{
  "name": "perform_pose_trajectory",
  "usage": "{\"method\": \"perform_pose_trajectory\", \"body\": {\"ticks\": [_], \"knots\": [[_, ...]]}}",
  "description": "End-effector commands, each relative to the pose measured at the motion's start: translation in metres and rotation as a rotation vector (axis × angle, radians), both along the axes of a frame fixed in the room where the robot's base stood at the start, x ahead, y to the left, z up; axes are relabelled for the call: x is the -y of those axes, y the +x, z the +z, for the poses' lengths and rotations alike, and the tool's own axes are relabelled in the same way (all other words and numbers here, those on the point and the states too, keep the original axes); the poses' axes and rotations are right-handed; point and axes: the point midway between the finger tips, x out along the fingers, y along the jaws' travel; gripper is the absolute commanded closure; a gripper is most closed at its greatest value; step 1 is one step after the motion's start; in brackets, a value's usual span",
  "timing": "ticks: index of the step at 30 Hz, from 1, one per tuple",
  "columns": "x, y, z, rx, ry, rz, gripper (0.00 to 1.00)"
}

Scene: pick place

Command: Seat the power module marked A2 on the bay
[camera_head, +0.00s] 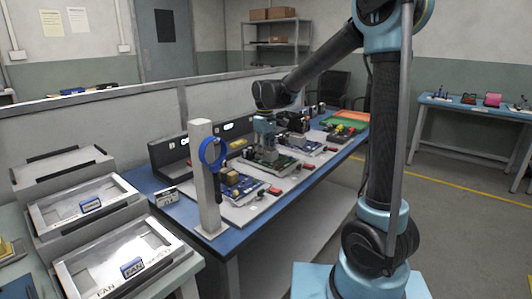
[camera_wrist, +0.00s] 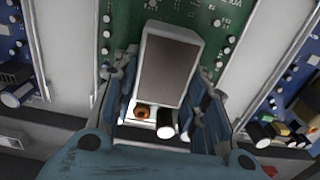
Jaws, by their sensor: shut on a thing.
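My gripper (camera_wrist: 164,98) is shut on a grey box-shaped module (camera_wrist: 168,68), with one finger on each side of it. I cannot read any A2 mark on it. In the wrist view the module is over a green circuit board (camera_wrist: 232,18) with white printing; I cannot tell whether it touches the board. A copper coil and dark round parts show just below the module. In the head view my gripper (camera_head: 265,138) is low over the green board (camera_head: 280,163) on the blue bench, and the module is small and partly hidden there. I cannot make out the bay's outline.
Blue boards flank the green one, with a left blue board (camera_head: 240,188) near a white post (camera_head: 205,175) carrying a blue ring (camera_head: 213,152). Trays with blue blocks (camera_head: 90,204) stand at the left. An orange-green mat (camera_head: 345,118) lies at the bench's far end.

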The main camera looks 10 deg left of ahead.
Motion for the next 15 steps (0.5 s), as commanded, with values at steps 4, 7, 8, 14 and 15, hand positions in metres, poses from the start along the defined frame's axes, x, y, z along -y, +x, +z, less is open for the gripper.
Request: {"method": "perform_pose_trajectory", "body": {"ticks": [4,7,8,14,15], "knots": [[0.0000,0.0001,0.0002,0.000,0.000,0.000,1.00],[-0.0001,0.0001,0.0002,0.000,0.000,0.000,1.00],[-0.0001,0.0001,0.0002,0.000,0.000,0.000,1.00],[-0.0001,0.0001,0.0001,0.000,0.000,0.000,0.37],[-0.0001,0.0001,0.0001,0.000,0.000,0.000,0.37]]}}
